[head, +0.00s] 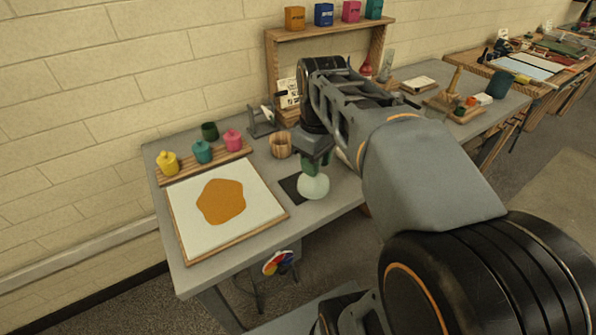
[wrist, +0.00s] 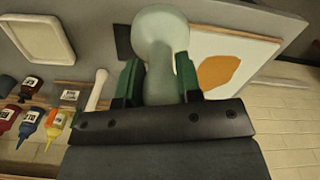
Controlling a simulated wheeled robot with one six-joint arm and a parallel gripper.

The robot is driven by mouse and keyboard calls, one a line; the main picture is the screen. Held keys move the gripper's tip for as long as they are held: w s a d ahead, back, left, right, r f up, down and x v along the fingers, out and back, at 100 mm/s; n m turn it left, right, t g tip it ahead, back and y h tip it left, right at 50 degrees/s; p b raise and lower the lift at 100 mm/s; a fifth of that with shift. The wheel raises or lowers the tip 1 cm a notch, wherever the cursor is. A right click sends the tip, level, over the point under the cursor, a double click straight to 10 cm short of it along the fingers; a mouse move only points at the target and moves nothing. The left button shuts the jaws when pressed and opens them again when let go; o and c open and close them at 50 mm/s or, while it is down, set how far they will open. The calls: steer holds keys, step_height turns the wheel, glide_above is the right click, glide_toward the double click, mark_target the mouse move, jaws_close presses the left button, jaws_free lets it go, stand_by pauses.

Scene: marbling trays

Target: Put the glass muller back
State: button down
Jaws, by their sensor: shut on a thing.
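The glass muller (head: 314,188) is pale green and translucent, with a round, wide body. My gripper (head: 315,163) is shut on its neck from above, and its green fingers stand on both sides of it. The wrist view shows the muller (wrist: 161,50) between the fingers (wrist: 160,85), with its wide end away from the gripper. A dark square mat (head: 290,188) shows on the table just left of the muller, partly hidden by it. The mat also shows in the wrist view (wrist: 123,43). I cannot tell whether the muller touches the mat.
A framed white slab (head: 184,226) with an orange paint patch lies left of the mat. Behind are a wooden rack (head: 173,180) of coloured pots, a wooden cup (head: 280,145) and a shelf (head: 331,33). The grey table's (head: 217,270) front edge is close to the muller.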

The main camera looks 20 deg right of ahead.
steer(key=shift+w+d+f+p, duration=0.1)
steer(key=shift+w+d+f, duration=0.4)
steer(key=shift+w+f, duration=1.55)
steer(key=shift+w+d+f+p, duration=0.1)
steer(key=shift+w+d+f, duration=0.45)
steer(key=shift+w+f, duration=1.55)
steer(key=shift+w+d+f+p, duration=0.1)
steer(key=shift+w+d+f, duration=0.4)
steer(key=shift+w+f, duration=1.55)
steer(key=shift+f, duration=0.15)
steer(key=c, duration=0.8)
jaws_free()
